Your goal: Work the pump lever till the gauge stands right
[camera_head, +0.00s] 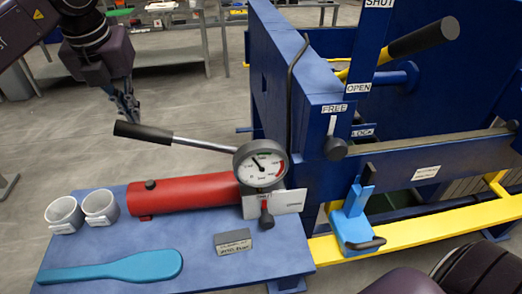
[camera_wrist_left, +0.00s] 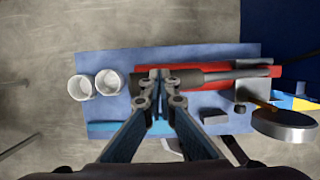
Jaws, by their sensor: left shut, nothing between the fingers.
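The pump lever has a black grip (camera_head: 145,132) and a grey rod that runs right to behind the gauge; it lies tilted slightly, above the red pump cylinder (camera_head: 185,194). My left gripper (camera_head: 130,112) is shut and empty, just above the grip's left part. In the left wrist view its fingertips (camera_wrist_left: 160,76) overlap the grip (camera_wrist_left: 195,78); contact cannot be told. My right gripper is out of view.
The blue bench (camera_head: 62,246) carries two white cups (camera_head: 64,215), a teal paddle (camera_head: 125,269) and a small grey block (camera_head: 233,243). The blue press frame (camera_head: 290,70), with a FREE/LOCK lever (camera_head: 334,148), stands right. A light-blue clamp (camera_head: 352,220) sits by the yellow rail.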

